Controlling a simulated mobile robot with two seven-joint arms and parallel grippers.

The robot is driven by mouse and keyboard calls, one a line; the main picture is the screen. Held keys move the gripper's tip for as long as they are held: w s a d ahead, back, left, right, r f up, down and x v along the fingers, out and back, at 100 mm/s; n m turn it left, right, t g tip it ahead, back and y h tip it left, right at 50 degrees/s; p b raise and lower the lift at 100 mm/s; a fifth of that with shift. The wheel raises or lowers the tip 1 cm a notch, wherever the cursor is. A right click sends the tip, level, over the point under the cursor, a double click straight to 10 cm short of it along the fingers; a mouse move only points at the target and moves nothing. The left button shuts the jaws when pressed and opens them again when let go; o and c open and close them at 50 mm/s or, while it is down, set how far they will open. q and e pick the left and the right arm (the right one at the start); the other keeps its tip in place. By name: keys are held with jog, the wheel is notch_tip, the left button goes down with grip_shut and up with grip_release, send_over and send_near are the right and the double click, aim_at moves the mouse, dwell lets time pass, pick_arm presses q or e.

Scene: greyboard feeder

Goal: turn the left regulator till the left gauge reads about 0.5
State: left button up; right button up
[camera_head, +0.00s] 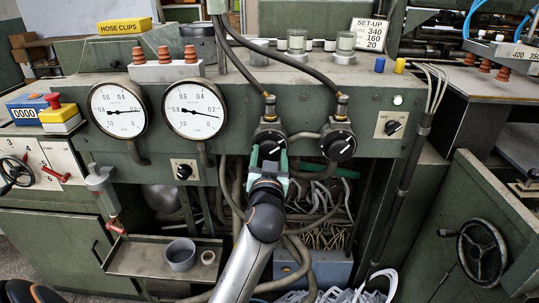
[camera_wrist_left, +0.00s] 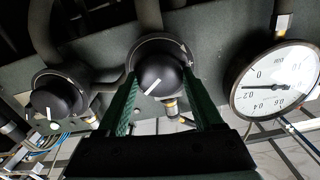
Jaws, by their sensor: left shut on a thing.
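The left regulator (camera_head: 269,134) is a black round knob under a brass fitting, right of the gauges. My left gripper (camera_head: 269,160) is shut on its knob, the fingers at either side. In the left wrist view the knob (camera_wrist_left: 160,76), with a slanted white mark, sits between the green fingers (camera_wrist_left: 162,105). The left gauge (camera_head: 117,110) is a white dial with its needle lying roughly level; its exact reading is too small to tell. My right gripper is not in view.
The right gauge (camera_head: 194,108) stands beside the left one, its needle pointing right and slightly down. The right regulator (camera_head: 339,146) is close to the right of my gripper. Hoses hang around both knobs. A tray (camera_head: 140,258) with a grey cup (camera_head: 181,256) lies lower left.

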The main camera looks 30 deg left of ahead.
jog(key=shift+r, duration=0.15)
pick_arm(q)
jog(key=shift+r+m+p, duration=0.1)
jog(key=shift+m+p, duration=0.3)
jog(key=shift+m, duration=0.1)
jog(key=shift+m+p, duration=0.5)
jog(key=shift+m, duration=0.1)
jog(key=shift+m+p, duration=0.6)
jog(key=shift+m, duration=0.3)
jog(key=shift+m+p, duration=0.3)
jog(key=shift+m, duration=0.2)
jog(key=m+p, duration=0.3)
jog(key=m, duration=0.3)
jog(key=shift+p, duration=0.4)
jog(key=m+p, duration=0.2)
jog(key=m, duration=0.2)
jog(key=shift+d+m, duration=0.1)
jog(key=shift+m, duration=0.2)
jog(key=shift+m+p, duration=0.95)
jog(key=shift+m, duration=0.65)
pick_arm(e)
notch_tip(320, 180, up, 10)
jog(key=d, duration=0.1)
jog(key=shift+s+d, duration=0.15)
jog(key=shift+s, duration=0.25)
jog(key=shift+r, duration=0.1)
